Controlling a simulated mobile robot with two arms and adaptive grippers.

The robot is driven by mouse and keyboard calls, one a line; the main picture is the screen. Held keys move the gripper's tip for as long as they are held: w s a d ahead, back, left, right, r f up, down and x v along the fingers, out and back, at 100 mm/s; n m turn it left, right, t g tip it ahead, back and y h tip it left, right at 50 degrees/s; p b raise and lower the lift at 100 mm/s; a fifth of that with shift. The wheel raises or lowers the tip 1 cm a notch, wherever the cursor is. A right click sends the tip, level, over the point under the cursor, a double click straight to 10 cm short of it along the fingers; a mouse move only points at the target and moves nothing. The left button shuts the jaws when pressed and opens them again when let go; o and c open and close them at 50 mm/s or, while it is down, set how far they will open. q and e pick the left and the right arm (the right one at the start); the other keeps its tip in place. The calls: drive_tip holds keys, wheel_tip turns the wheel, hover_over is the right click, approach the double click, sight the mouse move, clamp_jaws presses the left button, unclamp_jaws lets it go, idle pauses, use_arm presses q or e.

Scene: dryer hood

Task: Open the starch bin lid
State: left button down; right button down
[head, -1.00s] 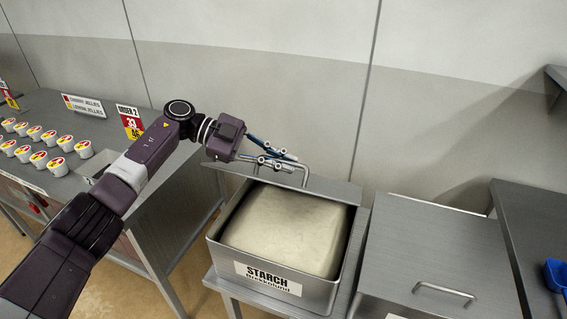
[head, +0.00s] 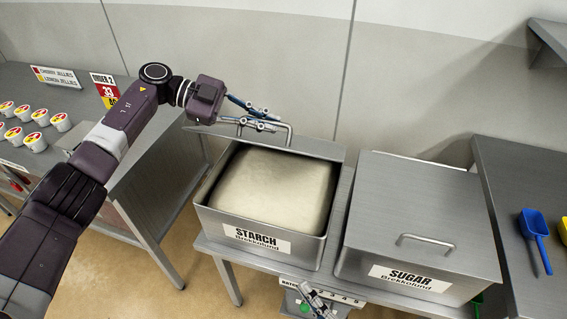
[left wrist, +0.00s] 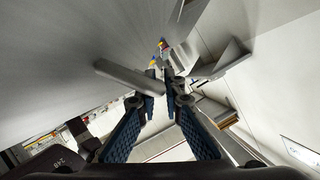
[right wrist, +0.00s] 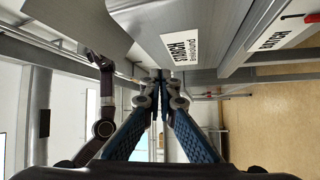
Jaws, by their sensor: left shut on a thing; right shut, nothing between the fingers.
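The starch bin (head: 210,212) is a grey metal box with a white STARCH label (head: 257,240). It stands open, and pale starch (head: 275,188) shows inside. Its lid (head: 318,149) is tipped up at the bin's back edge, with the bar handle (head: 289,138) upward. My left gripper (head: 275,121) is shut on the lid handle, above the bin's back; its fingers also show in the left wrist view (left wrist: 165,80). My right gripper (head: 322,303) is shut and empty, low in front of the bins; it also shows in the right wrist view (right wrist: 160,80).
The closed sugar bin (head: 425,210) stands close on the right. Further right, a counter holds a blue scoop (head: 536,235) and a yellow scoop (head: 564,230). A left-hand table (head: 70,85) holds several small cups. The wall is close behind the bins.

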drive_tip(key=w+a+r+n+t+y, duration=0.1)
drive_tip(key=w+a+r+n+y, duration=0.1)
drive_tip(key=w+r+n, duration=0.4)
drive_tip(key=w+a+r+n+t+y, duration=0.1)
drive_tip(key=w+r+n, duration=0.5)
drive_tip(key=w+r, duration=0.6)
drive_tip(key=shift+w+a+r+n+y, duration=0.3)
drive_tip(key=shift+a+r+y, duration=0.8)
drive_tip(key=shift+r, duration=2.75)
drive_tip(key=shift+s+a, duration=0.15)
